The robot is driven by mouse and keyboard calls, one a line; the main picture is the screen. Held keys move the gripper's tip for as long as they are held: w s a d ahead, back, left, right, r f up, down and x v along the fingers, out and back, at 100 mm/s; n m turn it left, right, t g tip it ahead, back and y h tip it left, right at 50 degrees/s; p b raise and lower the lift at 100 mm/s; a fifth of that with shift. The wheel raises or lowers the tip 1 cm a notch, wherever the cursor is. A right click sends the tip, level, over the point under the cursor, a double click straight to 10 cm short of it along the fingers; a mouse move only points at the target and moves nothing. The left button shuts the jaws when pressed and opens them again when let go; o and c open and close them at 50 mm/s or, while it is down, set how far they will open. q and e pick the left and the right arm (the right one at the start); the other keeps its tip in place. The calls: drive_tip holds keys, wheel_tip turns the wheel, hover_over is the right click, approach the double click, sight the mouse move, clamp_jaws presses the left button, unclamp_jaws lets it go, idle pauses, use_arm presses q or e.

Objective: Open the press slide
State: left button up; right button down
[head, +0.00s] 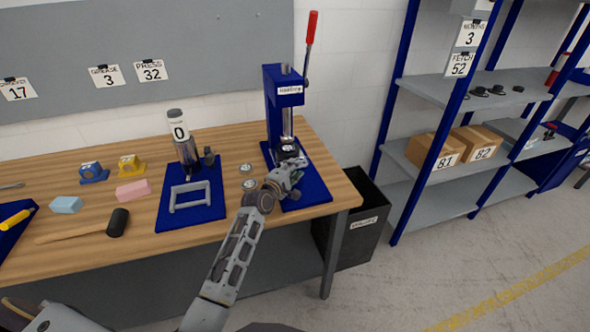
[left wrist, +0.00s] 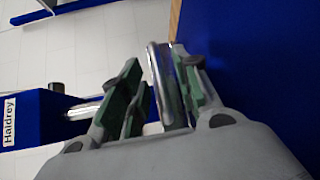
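The blue press (head: 283,88) labelled Haldrey stands at the right end of the workbench, with a chrome ram (head: 287,124) and a raised lever with a red grip (head: 312,27). My left gripper (head: 286,175) is low in front of the press, over its blue base (head: 314,191). In the left wrist view, my green-padded fingers (left wrist: 158,98) are apart, with a chrome bar (left wrist: 163,85) between them. The bar lies close to the right-hand finger; I cannot tell whether they touch. The press head (left wrist: 30,120) shows at left. My right gripper is not in view.
A blue stand with a grey U-shaped handle (head: 188,195) is left of the press. A mallet (head: 117,222), a pink block (head: 133,190) and a light-blue block (head: 66,205) lie further left. A dark bin (head: 352,234) stands right of the bench.

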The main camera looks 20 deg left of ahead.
use_arm(q)
drive_tip(key=shift+w, duration=0.25)
clamp_jaws()
drive_tip(key=shift+d, duration=0.1)
